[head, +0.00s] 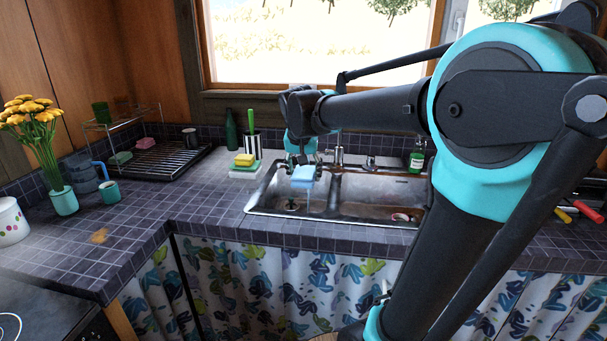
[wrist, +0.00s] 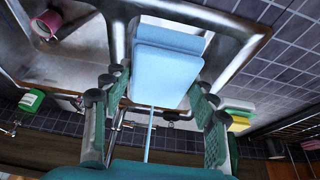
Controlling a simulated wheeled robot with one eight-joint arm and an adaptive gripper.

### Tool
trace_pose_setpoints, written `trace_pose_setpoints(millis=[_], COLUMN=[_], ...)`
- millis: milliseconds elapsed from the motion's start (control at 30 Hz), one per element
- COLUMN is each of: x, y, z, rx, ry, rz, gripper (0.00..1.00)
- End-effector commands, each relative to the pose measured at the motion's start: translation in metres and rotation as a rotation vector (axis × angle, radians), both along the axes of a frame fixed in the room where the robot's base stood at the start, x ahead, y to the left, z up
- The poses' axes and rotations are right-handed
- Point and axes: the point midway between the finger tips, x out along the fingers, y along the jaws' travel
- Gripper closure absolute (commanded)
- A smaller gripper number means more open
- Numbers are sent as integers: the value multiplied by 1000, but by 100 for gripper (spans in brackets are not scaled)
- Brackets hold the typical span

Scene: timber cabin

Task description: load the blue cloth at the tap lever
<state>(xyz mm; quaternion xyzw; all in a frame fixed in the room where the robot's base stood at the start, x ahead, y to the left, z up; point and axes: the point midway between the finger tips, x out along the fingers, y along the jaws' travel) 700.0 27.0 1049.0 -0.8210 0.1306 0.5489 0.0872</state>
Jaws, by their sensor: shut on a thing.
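The blue cloth (head: 304,173) hangs over the left basin of the metal sink (head: 262,192). My gripper (head: 303,163) is shut on it. In the wrist view the folded pale blue cloth (wrist: 167,65) lies between the two green-padded fingers of my gripper (wrist: 155,98). A thin pale blue streak, which looks like water, shows below the cloth in the head view and toward the tap side in the wrist view. The tap (head: 339,153) stands behind the sink, just right of my gripper. My arm and gripper partly hide this area, and the lever's position is unclear.
A reddish cup (wrist: 68,22) lies in the right basin. A green soap bottle (head: 417,161) stands behind the sink at right. Yellow and green sponges (head: 244,160) and a brush holder (head: 251,146) stand at left, near a black dish rack (head: 165,162). The tiled counter in front-left is mostly clear.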

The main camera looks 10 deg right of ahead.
Motion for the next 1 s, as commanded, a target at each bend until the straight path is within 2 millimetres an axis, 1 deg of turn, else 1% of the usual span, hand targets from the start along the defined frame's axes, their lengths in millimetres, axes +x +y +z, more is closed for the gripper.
trace_pose_setpoints(millis=[100, 1000], x=[11, 88], y=[-3, -22], z=[-2, -18], rx=[1, 0], ry=[0, -1], rz=[-2, -1], gripper=[65, 65])
